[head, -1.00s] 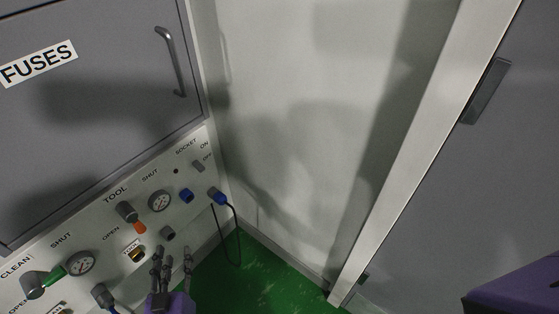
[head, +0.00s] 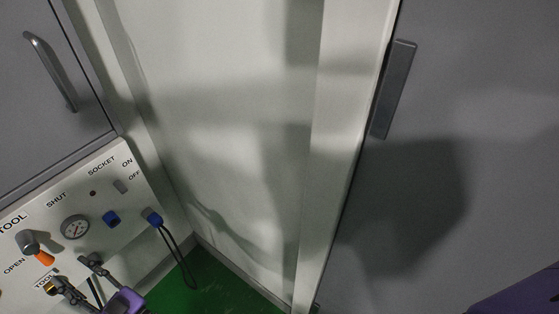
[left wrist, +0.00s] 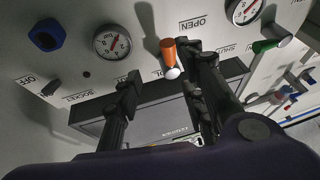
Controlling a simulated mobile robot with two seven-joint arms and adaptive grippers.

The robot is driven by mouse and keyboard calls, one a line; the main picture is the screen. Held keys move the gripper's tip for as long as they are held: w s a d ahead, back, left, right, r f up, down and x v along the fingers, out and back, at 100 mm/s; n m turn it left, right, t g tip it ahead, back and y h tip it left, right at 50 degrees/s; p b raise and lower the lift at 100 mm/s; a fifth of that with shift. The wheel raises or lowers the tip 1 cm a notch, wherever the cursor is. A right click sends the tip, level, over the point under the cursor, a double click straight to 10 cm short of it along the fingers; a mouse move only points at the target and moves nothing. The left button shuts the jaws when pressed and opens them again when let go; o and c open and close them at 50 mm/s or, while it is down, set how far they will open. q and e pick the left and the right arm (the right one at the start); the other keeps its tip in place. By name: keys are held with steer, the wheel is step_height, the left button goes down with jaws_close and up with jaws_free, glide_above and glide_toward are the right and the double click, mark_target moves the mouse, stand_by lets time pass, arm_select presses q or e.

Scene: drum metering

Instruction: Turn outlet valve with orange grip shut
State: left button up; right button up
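The outlet valve has a grey hub (head: 28,240) and an orange grip (head: 45,259), on the white panel at the lower left of the head view. The grip points down and right from the hub, near the OPEN label. In the left wrist view the orange grip (left wrist: 168,50) shows upright with a pale end, between the finger lines. My left gripper (head: 77,273) is open, its fingers apart, just below and right of the grip. It also shows in the left wrist view (left wrist: 158,68), with one finger close beside the grip; I cannot tell whether they touch. My right gripper is out of view.
A gauge (head: 75,227), a blue socket (head: 111,219) and a blue plug (head: 152,217) with a hanging black cable sit right of the valve. A green-gripped valve (left wrist: 266,45) shows in the left wrist view. Green floor (head: 205,285) lies below.

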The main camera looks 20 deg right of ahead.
mark_target(48, 260)
arm_select(q)
steer(key=shift+g+y, duration=0.3)
steer(key=x, duration=0.5)
steer(key=s+x, duration=0.1)
steer(key=x, duration=0.2)
steer(key=shift+w+a+r, duration=0.15)
steer(key=shift+a+r, duration=0.05)
steer(key=shift+a, duration=0.25)
steer(key=shift+c, duration=0.5)
jaws_close()
